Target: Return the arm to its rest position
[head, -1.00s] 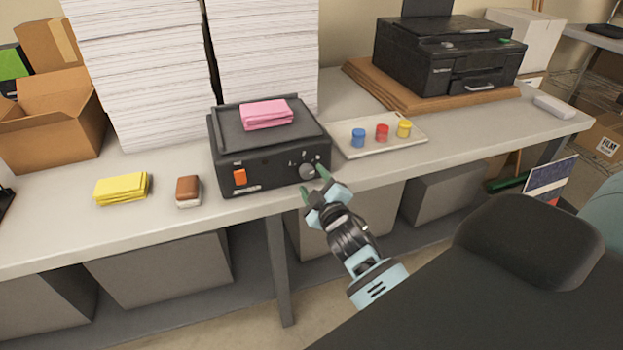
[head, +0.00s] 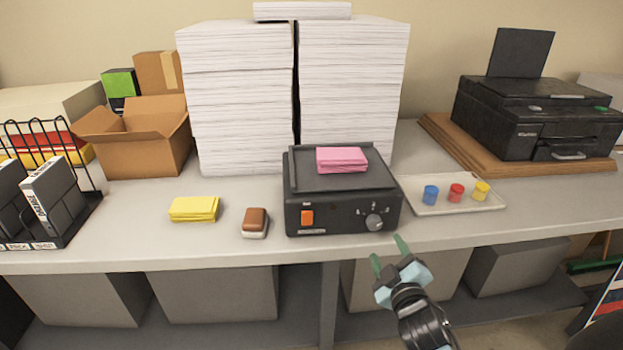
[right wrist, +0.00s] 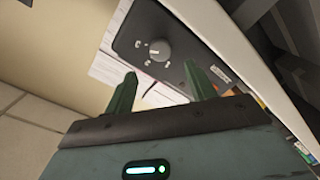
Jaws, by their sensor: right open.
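My right gripper (head: 389,252) is open and empty in the head view, in front of the table's front edge and just below the black laminator (head: 330,214). Its green fingers also show spread apart in the right wrist view (right wrist: 163,90), with the laminator's control panel and round knob (right wrist: 160,50) beyond them. The fingers appear apart from the knob. In the head view the knob (head: 375,221) is at the laminator's front right, and an orange switch (head: 307,218) is at its front left. A folded pink cloth (head: 341,159) lies on top. My left gripper is not in view.
A yellow cloth (head: 194,209) and a brown-topped eraser (head: 255,222) lie left of the laminator. A tray (head: 427,208) with blue, red and yellow pots sits to its right. Tall paper stacks (head: 240,110) stand behind. A printer (head: 540,120) is at right. Grey boxes (head: 218,292) sit below.

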